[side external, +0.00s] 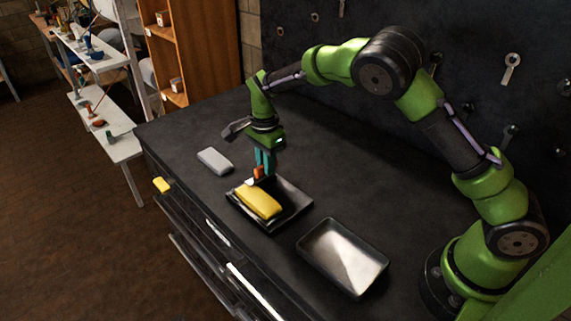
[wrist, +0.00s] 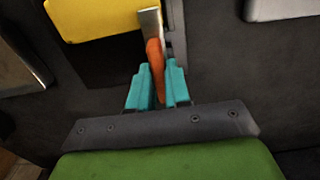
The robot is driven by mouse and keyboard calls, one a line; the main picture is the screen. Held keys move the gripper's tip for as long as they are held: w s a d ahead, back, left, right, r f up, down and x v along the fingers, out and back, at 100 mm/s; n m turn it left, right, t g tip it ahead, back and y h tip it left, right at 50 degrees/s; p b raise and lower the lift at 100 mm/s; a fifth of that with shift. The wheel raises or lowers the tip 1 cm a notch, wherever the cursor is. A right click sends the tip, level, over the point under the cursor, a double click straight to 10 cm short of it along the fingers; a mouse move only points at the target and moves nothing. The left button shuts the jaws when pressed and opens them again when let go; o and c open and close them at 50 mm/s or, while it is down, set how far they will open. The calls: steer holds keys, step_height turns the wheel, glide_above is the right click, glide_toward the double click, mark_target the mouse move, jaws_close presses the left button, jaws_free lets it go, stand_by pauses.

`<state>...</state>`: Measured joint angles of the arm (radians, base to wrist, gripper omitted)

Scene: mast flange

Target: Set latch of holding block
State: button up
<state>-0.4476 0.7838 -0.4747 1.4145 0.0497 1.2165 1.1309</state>
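My gripper (wrist: 159,70) has two teal fingers, one on each side of an orange handle (wrist: 155,58), with almost no gap showing; they look shut on it. A flat metal piece (wrist: 150,24) runs on from the handle. I take the two as the latch. In the side view my gripper (side external: 265,165) points down at the far edge of a black tray (side external: 286,212), with the orange handle (side external: 258,172) at its fingertips. A yellow block (side external: 259,202) lies in this tray, next to the latch. It also shows in the wrist view (wrist: 90,18). The latch's mounting is mostly hidden.
A light grey block (side external: 214,160) lies on the dark bench left of the tray. An empty metal tray (side external: 343,257) stands nearer my base. The bench behind the trays is clear.

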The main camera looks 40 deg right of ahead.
jaws_close()
steer(key=shift+n, duration=0.3)
steer(key=n, duration=0.2)
steer(key=shift+n, duration=0.4)
steer(key=n, duration=0.5)
steer(key=shift+f, duration=0.1)
steer(key=n, duration=0.5)
steer(key=shift+n, duration=2.2)
